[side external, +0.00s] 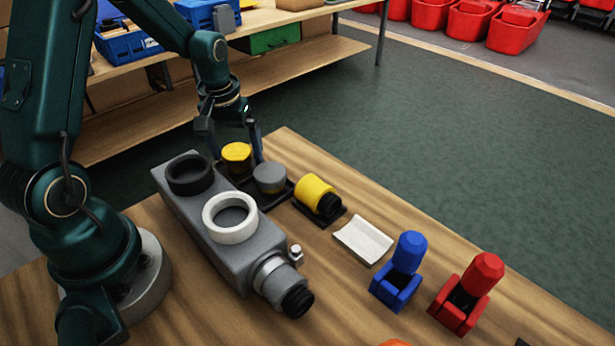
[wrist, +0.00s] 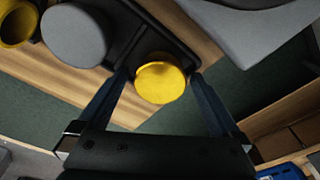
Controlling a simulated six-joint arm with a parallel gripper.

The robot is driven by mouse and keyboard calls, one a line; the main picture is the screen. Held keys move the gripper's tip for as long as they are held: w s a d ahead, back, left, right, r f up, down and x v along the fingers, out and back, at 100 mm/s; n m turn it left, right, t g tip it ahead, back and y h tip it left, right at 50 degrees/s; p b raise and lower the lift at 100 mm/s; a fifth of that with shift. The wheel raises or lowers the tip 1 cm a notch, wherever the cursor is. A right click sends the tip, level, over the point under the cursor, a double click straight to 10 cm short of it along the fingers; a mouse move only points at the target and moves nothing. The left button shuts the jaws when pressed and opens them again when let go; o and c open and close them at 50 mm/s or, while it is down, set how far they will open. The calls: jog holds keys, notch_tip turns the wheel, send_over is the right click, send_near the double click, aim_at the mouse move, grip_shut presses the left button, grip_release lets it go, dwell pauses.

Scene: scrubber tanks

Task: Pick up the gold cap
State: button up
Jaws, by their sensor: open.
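The gold cap (side external: 236,152) is a round, bright yellow-gold disc standing in a dark tray (side external: 283,193) beside the grey tank. In the wrist view the gold cap (wrist: 160,82) sits between the tips of my two fingers. My gripper (side external: 230,146) is open, pointing down, with one finger on each side of the cap. A grey cap (side external: 270,177) stands next to the gold cap in the tray, also in the wrist view (wrist: 74,35).
The grey tank (side external: 222,256) with a black ring (side external: 189,173) and white ring (side external: 230,217) lies close to my gripper. A yellow cylinder (side external: 314,190), white curved plate (side external: 363,240), blue piece (side external: 408,255) and red piece (side external: 483,275) stand further right. A shelf (side external: 300,65) is behind.

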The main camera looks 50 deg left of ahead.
jog(key=c, duration=1.3)
jog(key=shift+r, duration=0.15)
